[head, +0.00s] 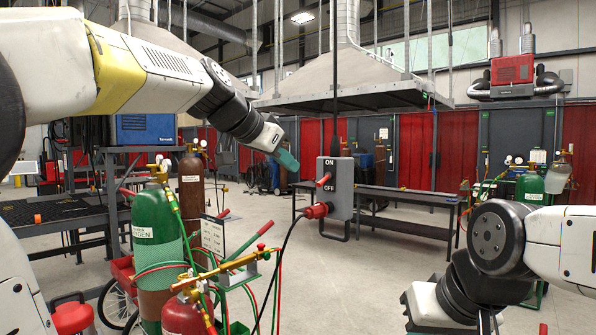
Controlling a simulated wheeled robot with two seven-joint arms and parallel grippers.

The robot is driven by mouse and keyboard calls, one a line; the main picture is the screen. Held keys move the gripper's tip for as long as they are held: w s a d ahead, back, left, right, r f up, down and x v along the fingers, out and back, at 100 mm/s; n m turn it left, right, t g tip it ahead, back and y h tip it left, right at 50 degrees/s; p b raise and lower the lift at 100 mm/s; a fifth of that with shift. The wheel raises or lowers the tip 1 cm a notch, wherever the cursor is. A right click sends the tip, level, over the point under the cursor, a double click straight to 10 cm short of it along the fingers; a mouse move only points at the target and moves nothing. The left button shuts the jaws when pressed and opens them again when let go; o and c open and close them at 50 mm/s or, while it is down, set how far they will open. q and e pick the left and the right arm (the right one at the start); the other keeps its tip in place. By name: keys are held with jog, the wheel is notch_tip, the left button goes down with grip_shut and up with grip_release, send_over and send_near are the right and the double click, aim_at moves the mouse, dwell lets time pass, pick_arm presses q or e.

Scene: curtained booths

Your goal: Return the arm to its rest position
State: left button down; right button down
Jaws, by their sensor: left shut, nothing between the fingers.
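My left arm reaches in from the upper left. Its gripper (287,160) is shut and empty, with teal fingertips, held in the air just left of a grey switch box (340,190). A small gap shows between them in the picture. The box is marked ON above and OFF below, with a red-handled lever (323,181) on its left side between the marks. A red plug (316,211) with a black cable sits at the box's lower left.
A green oxygen cylinder (158,225) and a red cylinder (186,315) with hoses stand at the lower left, below my left arm. A dark slatted table (60,208) is behind them. A long low bench (410,200) stands behind the box. Open concrete floor (370,265) lies between.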

pick_arm(q)
jog(key=s+a+f+n+g+y, duration=0.1)
jog(key=s+a+f+n+y, duration=0.1)
jog(key=s+f, duration=0.9)
jog(key=s+a+f+n+g+y, duration=0.2)
jog(key=s+a+f+n, duration=0.2)
jog(key=s+f, duration=0.6)
notch_tip(320, 180, down, 5)
jog(key=shift+s+a+r+n+g, duration=0.25)
jog(key=shift+s+n+g, duration=0.1)
jog(key=shift+n, duration=0.85)
